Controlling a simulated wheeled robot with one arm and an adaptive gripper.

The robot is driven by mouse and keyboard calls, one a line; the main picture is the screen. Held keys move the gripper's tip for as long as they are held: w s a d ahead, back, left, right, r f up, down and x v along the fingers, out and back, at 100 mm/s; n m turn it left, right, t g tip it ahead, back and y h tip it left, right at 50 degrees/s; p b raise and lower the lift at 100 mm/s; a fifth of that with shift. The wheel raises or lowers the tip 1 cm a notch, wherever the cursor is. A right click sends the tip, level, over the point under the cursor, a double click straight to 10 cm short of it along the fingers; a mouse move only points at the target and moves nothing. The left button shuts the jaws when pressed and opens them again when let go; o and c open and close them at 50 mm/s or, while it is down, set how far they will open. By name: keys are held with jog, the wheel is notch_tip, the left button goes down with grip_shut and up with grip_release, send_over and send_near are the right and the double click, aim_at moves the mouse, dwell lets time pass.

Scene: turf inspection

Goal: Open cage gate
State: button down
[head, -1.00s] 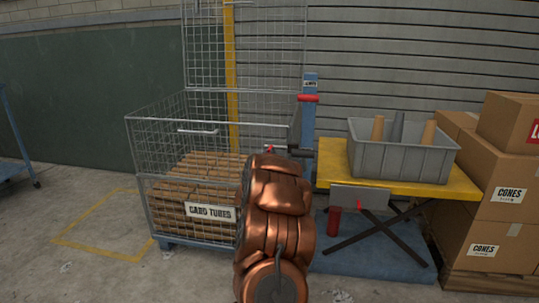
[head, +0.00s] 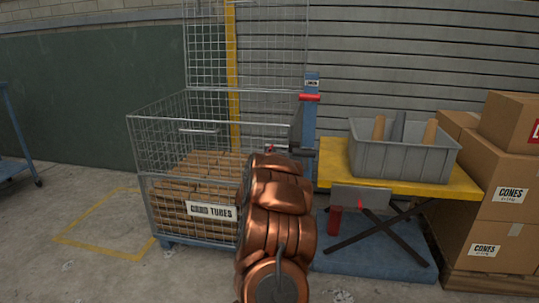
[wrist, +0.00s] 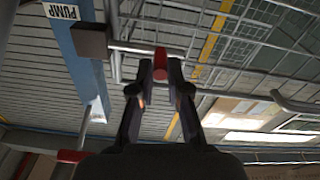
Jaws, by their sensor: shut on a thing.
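The wire mesh cage (head: 165,135) stands left of centre in the head view, with card tubes (head: 205,168) stacked inside and a "CARD TUBES" label on its front. A grey handle (head: 197,131) crosses its upper front panel, which looks closed. In the wrist view my gripper (wrist: 160,76) is shut on a small red-ended latch handle (wrist: 160,60) beside the cage mesh. A metal bar (wrist: 140,48) runs from there to a dark block (wrist: 90,41).
A blue post (head: 310,125) with a red lever (head: 309,98) stands right of the cage; its label reads "PUMP" in the wrist view. A yellow table (head: 460,187) holds a grey bin (head: 400,160). Cardboard boxes (head: 500,190) stand far right.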

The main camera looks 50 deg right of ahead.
jog(key=shift+f, duration=0.15)
jog(key=c, duration=1.1)
grip_release()
jog(key=shift+c, duration=0.2)
jog(key=r+v, duration=0.1)
jog(key=v, duration=1.1)
jog(key=shift+f, duration=0.4)
